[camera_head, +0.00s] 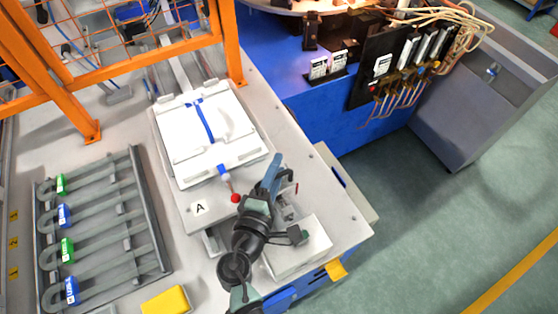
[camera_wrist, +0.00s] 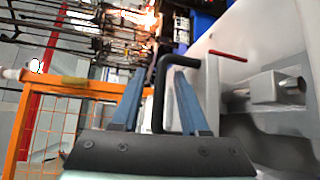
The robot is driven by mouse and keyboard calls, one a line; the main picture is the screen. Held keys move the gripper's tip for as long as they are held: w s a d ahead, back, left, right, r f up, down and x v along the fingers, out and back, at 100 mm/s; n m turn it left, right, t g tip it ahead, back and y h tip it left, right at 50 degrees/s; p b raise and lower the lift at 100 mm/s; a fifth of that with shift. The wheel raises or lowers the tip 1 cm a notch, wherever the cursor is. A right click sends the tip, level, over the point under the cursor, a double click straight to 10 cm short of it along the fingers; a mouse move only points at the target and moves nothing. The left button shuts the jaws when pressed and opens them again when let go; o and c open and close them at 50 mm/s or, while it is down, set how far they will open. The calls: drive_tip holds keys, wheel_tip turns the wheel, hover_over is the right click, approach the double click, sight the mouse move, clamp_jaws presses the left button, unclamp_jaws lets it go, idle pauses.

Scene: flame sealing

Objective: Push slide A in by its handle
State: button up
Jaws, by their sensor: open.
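Slide A shows in the head view as a white plate (camera_head: 205,135) with a blue strip, beyond the "A" label (camera_head: 198,208). My gripper (camera_head: 272,172) is over the right side of the bench, near the label's right. In the wrist view its two blue fingers (camera_wrist: 160,80) are apart. A black bent handle (camera_wrist: 159,95) appears between them, its upper end bending right past the right fingertip. No contact is clear. In the head view my arm hides the handle and its joint with the slide.
A red-ball lever (camera_head: 236,198) stands left of my gripper. A white block (camera_head: 298,248) lies at the near right bench corner. A grey rack (camera_head: 140,215) with tagged slots is at left, a yellow block (camera_head: 166,301) in front. An orange mesh guard (camera_head: 60,70) stands behind.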

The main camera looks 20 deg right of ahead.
drive_tip(key=shift+w+d+f, duration=0.1)
drive_tip(key=shift+w+d, duration=0.4)
drive_tip(key=shift+d, duration=0.05)
clamp_jaws()
idle(1.1)
